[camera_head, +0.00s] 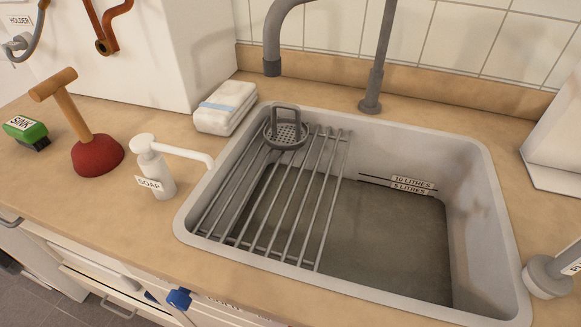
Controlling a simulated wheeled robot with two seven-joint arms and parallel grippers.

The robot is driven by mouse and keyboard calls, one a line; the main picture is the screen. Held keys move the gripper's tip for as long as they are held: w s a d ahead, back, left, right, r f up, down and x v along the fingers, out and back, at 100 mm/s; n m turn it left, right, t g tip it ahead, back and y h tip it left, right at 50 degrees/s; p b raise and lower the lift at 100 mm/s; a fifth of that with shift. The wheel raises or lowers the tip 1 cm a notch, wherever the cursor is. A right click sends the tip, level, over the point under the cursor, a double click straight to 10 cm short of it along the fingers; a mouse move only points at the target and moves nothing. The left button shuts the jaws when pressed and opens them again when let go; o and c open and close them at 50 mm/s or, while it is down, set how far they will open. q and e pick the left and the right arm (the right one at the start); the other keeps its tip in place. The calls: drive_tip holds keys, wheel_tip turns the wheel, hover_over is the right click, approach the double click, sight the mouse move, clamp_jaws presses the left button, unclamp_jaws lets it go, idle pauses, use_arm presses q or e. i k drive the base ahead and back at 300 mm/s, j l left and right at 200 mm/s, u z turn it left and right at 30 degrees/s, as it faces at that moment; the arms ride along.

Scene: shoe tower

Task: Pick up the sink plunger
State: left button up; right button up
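The sink plunger (97,154) stands on the wooden counter at the left. Its red rubber cup rests on the counter, and its wooden handle leans up to the left, ending in a wooden crossbar (53,84). Neither of my grippers shows in the head view. Nothing holds or touches the plunger.
A white soap dispenser (155,168) stands right of the plunger, its spout pointing right. A green brush (26,132) lies to the left. The grey sink (480,200) with a wire rack (300,205) fills the middle and right. Bare counter (80,210) lies in front of the plunger.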

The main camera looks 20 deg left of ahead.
sight(94, 155)
drive_tip(key=k+j+z, duration=0.1)
drive_tip(key=j, duration=0.25)
drive_tip(key=k+j, duration=0.1)
drive_tip(key=j, duration=0.25)
drive_tip(key=k+j+z, duration=0.15)
drive_tip(key=j, duration=0.2)
drive_tip(key=k+j, duration=0.1)
drive_tip(key=j, duration=0.25)
drive_tip(key=z, duration=0.05)
